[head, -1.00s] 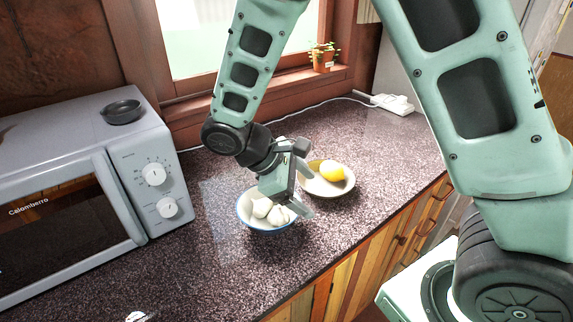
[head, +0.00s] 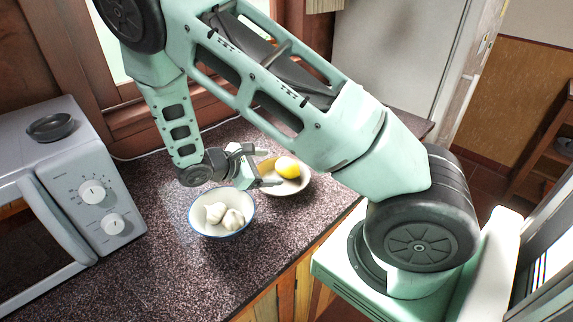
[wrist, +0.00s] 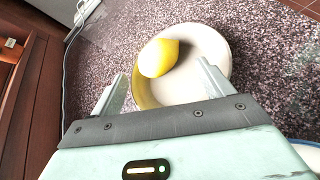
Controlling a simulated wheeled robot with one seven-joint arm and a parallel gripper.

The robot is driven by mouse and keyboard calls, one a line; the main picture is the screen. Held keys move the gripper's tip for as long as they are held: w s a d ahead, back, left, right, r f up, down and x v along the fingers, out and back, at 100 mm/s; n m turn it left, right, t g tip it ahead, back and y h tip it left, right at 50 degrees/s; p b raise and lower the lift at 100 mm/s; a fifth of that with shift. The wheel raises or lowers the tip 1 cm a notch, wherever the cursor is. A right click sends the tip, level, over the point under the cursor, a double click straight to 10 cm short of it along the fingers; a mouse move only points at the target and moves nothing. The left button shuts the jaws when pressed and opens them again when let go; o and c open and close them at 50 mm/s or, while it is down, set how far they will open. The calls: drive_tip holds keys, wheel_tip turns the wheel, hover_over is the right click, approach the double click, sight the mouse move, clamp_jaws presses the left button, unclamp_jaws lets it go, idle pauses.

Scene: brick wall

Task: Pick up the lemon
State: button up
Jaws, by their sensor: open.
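The yellow lemon (head: 287,167) lies in a shallow cream bowl (head: 298,187) on the speckled counter. In the wrist view the lemon (wrist: 158,58) rests toward the left side of the bowl (wrist: 212,50), beyond the fingertips. My gripper (head: 270,167) is open and empty, just left of the lemon in the head view. In the wrist view its two fingers (wrist: 162,80) are spread apart, with the bowl's near part between them. The lemon is not between the fingers' tips. Part of the bowl's left side is hidden by my gripper in the head view.
A blue-rimmed white bowl (head: 240,200) with garlic bulbs stands close in front of my gripper. A microwave (head: 70,190) with a dark dish (head: 50,127) on top is at the left. The counter (head: 165,262) is clear in front.

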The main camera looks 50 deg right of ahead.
sight(282, 167)
drive_tip(key=p+x, duration=0.1)
drive_tip(key=x, duration=0.2)
drive_tip(key=p+x, duration=0.1)
drive_tip(key=x, duration=0.3)
drive_tip(key=shift+w+d+f, duration=0.1)
drive_tip(key=shift+w, duration=0.1)
drive_tip(key=shift+c, duration=0.2)
drive_tip(key=c, duration=0.8)
